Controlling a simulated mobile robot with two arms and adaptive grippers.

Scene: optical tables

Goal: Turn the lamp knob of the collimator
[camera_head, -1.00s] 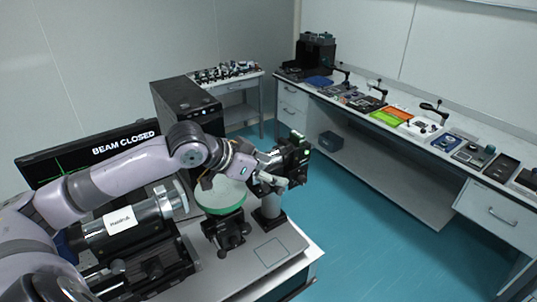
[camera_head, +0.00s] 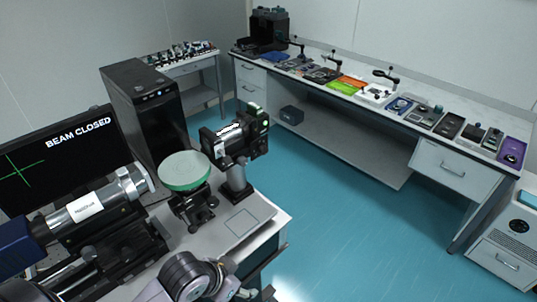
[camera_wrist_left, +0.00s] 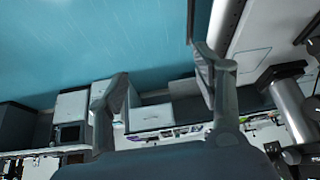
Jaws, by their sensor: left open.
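A horizontal tube instrument with a white label (camera_head: 85,208) and a blue rear end lies at the left of the table, and I take it as the collimator. I cannot make out a lamp knob on it. A black boxy unit (camera_head: 238,138) stands on a post to its right. My left gripper is mostly cut off at the bottom edge of the head view (camera_head: 255,292), near the table's front edge and apart from both instruments. In the wrist view its two fingers (camera_wrist_left: 160,90) are spread with nothing between them. My right gripper does not show.
A round green-edged stage (camera_head: 185,170) stands between tube and post. Behind are a monitor (camera_head: 62,155) reading "BEAM CLOSED" and a black computer tower (camera_head: 148,110). A long side bench (camera_head: 300,62) carries several devices. The teal floor (camera_head: 335,215) between is clear.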

